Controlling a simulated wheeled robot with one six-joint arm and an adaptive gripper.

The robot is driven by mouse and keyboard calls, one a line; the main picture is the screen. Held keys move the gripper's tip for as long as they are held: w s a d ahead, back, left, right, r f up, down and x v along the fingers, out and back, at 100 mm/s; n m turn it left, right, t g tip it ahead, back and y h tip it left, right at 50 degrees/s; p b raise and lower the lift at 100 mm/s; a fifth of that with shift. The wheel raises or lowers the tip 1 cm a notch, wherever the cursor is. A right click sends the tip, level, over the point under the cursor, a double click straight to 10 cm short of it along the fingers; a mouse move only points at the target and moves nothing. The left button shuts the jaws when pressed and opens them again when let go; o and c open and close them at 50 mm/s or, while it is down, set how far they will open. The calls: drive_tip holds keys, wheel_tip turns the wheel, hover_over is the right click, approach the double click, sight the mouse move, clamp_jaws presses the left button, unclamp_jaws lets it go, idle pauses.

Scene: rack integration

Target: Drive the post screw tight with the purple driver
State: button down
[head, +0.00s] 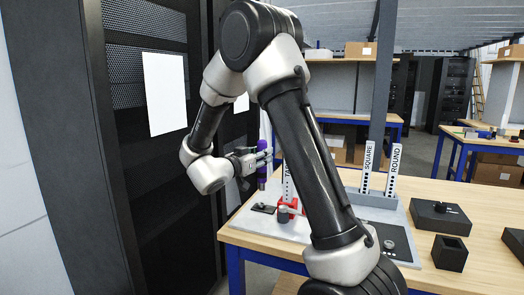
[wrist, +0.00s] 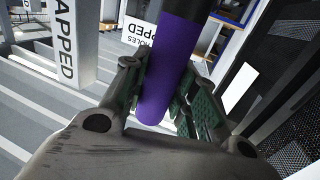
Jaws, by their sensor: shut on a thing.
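The purple driver (head: 262,160) is upright in my gripper (head: 254,158), above the left part of the grey board on the bench. In the wrist view my gripper (wrist: 160,95) is shut on the purple handle (wrist: 168,65), with a finger pad on either side. The driver's black upper part shows at the top of that view. A red fixture (head: 290,207) stands on the board just right of the driver's lower end. The post screw cannot be made out, and I cannot tell whether the driver tip touches anything.
Upright label strips for SQUARE (head: 368,165) and ROUND (head: 393,172) stand in a grey holder (head: 375,200). Black blocks (head: 449,253) sit at the bench's right. A dark rack (head: 145,190) stands close on the left. My arm hides the middle of the board.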

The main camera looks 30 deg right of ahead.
sight(259, 173)
drive_tip(key=shift+f, duration=3.1)
idle(1.0)
idle(0.7)
wheel_tip(259, 173, up, 7)
idle(0.7)
drive_tip(key=shift+a+r, duration=0.1)
idle(0.4)
